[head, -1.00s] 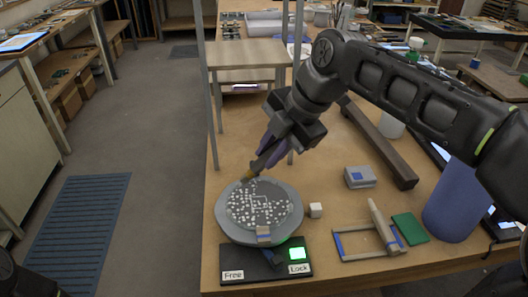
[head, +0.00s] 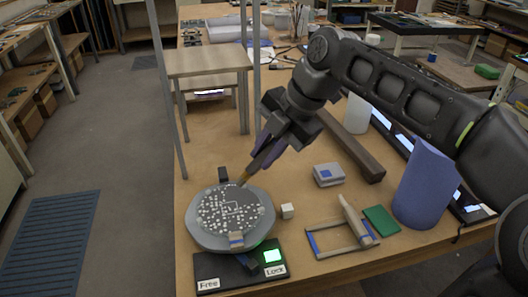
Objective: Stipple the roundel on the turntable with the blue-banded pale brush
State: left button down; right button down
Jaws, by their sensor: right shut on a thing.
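The roundel (head: 228,212), a dark disc with many white specks and lines, lies on the round grey turntable (head: 192,226). Small clamp blocks sit at its rim. The turntable's dark base (head: 242,278) carries "Free" and "Lock" labels, with a green light lit by "Lock". My right gripper (head: 265,152) is above the far side of the roundel, shut on a slanted brush (head: 244,177). The brush's brownish tip end points down at the roundel's far edge; I cannot tell whether it touches. The fingers hide most of its handle, and no blue band shows. My left gripper is out of view.
A wooden frame with blue bands (head: 312,243), a green block (head: 381,220), a grey box with a blue patch (head: 328,175) and a small white cube (head: 287,211) lie to the right. A blue cylinder (head: 425,185) stands beyond. A stepped wooden stand (head: 207,60) is behind.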

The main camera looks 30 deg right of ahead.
jog(key=shift+f+b, duration=0.55)
jog(key=shift+f, duration=0.2)
jog(key=shift+f+b, duration=0.3)
jog(key=shift+b, duration=0.1)
dwell(1.2)
jog(key=shift+r+p, duration=0.8)
jog(key=shift+r, duration=0.35)
jog(key=shift+r+p, duration=1.5)
jog(key=shift+r, duration=0.5)
